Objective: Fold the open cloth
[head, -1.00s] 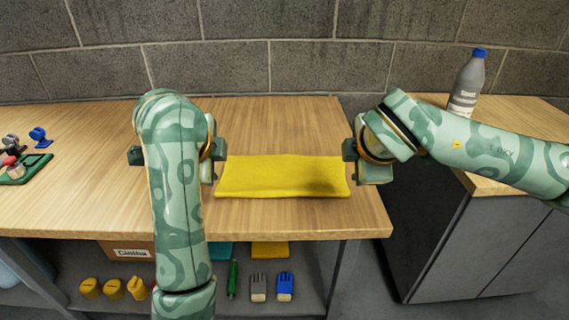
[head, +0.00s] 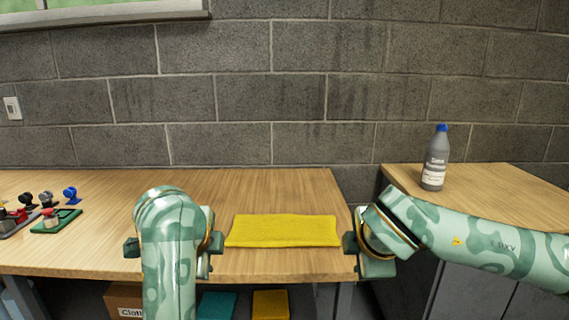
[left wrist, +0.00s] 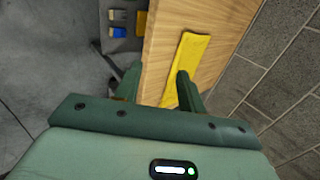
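The yellow cloth (head: 283,231) lies flat on the wooden table as a narrow rectangle with its long side across the table. It also shows in the left wrist view (left wrist: 187,64), beyond my fingers. My left gripper (left wrist: 158,70) is open, with its two fingers apart and nothing held between them. In the head view its wrist and arm stand left of the cloth and hide most of it. My right gripper (head: 354,244) is just right of the cloth's right end, near the table's right edge. It is seen from the side, and its finger gap is hidden.
A grey bottle with a blue cap (head: 435,160) stands on the right-hand cabinet (head: 510,195). Small tools on a green tray (head: 56,220) sit at the far left. A labelled box (head: 124,300) and folded cloths (head: 270,304) are on the shelf below. The table behind the cloth is clear.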

